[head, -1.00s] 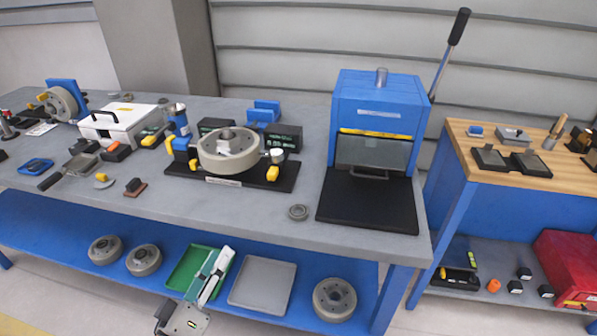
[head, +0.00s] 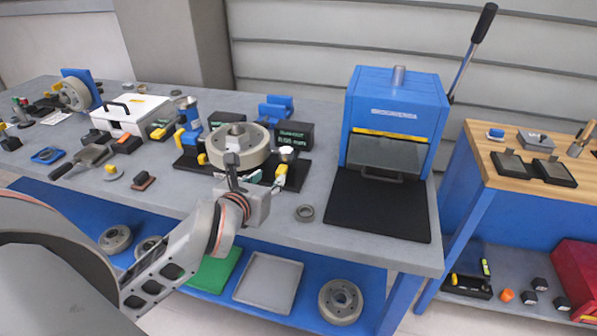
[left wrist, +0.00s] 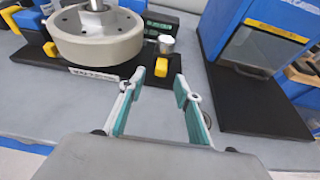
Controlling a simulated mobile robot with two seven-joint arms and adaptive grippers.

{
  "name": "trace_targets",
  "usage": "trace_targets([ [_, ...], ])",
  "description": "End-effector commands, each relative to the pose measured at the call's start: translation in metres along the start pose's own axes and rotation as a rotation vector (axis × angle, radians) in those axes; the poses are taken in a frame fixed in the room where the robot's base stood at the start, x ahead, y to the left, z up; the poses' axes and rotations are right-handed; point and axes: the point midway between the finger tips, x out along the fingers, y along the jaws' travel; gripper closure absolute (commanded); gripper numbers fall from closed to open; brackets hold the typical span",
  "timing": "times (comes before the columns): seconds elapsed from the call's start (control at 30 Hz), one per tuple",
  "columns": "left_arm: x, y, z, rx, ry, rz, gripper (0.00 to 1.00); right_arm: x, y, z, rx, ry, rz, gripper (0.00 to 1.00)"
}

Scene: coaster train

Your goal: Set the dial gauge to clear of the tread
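The gauge fixture is a black base plate (head: 294,178) carrying a large grey wheel (head: 238,150). On its right side stands a short silver-topped post (head: 287,151) with a yellow block (head: 281,171) in front, which I take for the dial gauge. The post (left wrist: 166,43) and yellow block (left wrist: 161,66) also show in the left wrist view. My left gripper (head: 262,180) is at the fixture's front right edge. In the left wrist view its fingers (left wrist: 160,88) are apart, empty, with the yellow block just beyond them. My right gripper is out of view.
A black display box (head: 293,137) with green text stands behind the post. A blue press (head: 397,112) with a black plate stands to the right. A small grey ring (head: 305,213) lies near the bench front. Open grey bench lies between fixture and press.

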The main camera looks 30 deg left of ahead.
Motion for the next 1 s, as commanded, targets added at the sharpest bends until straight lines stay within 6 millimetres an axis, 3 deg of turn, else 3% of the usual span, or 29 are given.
trace_targets([
  [0.17, 0.011, -0.003, -0.004, -0.015, 0.020, -0.012, 0.67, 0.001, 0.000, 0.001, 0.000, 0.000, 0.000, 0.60],
  [0.6, 0.071, -0.004, -0.004, -0.012, 0.017, -0.011, 0.67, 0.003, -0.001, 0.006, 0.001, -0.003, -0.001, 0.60],
  [0.97, 0.077, -0.004, -0.004, -0.013, 0.018, -0.012, 0.67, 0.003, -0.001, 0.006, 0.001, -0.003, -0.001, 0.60],
  [1.0, 0.077, -0.004, -0.004, -0.013, 0.018, -0.012, 0.72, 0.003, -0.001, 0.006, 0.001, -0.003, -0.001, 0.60],
])
